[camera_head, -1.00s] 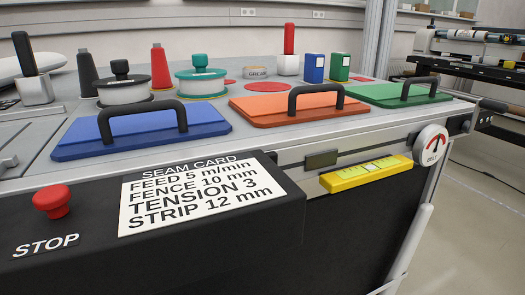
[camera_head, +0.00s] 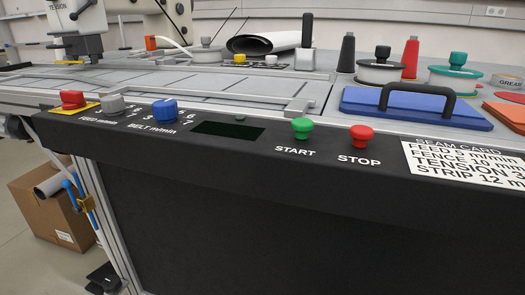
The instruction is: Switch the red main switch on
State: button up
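The red main switch (camera_head: 73,98) is a red knob on a yellow plate at the left end of the black control panel (camera_head: 300,185). I cannot tell its on or off position from here. The panel's small display (camera_head: 228,130) is dark. My gripper is not in view.
Right of the switch are a grey knob (camera_head: 112,104), a blue knob (camera_head: 165,110), a green START button (camera_head: 302,128) and a red STOP button (camera_head: 361,138). A machine head (camera_head: 80,30) stands behind. A cardboard box (camera_head: 50,205) sits on the floor at left.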

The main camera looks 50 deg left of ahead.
aim_at(74, 100)
jog(key=u, duration=2.35)
jog(key=i+j+u, duration=0.2)
jog(key=u, duration=0.25)
